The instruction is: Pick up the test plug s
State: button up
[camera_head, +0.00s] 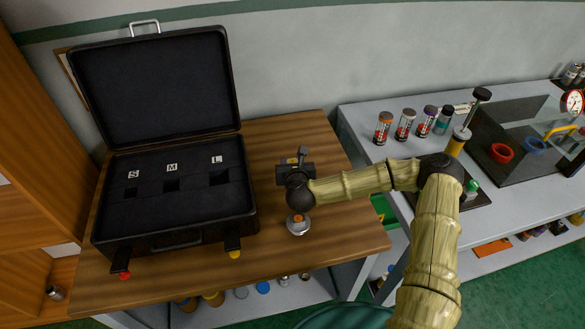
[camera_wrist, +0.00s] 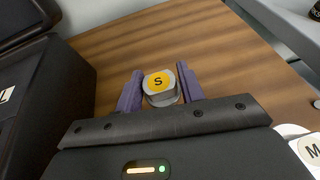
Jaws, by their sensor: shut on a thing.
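The test plug S (camera_wrist: 159,86) is a small silver-grey plug with an orange top marked S. In the wrist view it sits between the two purple fingers of my gripper (camera_wrist: 160,92), which is shut on it. The plug's lower part is partly hidden, and I cannot tell whether it touches the table. In the head view my gripper (camera_head: 292,162) is over the wooden table, right of the open black case, with a small yellow-orange patch showing at its tips.
The open black case (camera_head: 150,240) has slots marked S, M and L. A piece marked M (camera_wrist: 312,150) is at the lower right of the wrist view. A silver round piece (camera_head: 298,226) stands in front of my gripper. A grey bench (camera_head: 370,125) is at the right.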

aim_at(292, 161)
notch_tip(292, 161, up, 8)
jog(key=shift+f, duration=0.25)
jog(key=shift+s+a+f, duration=0.1)
dwell(0.4)
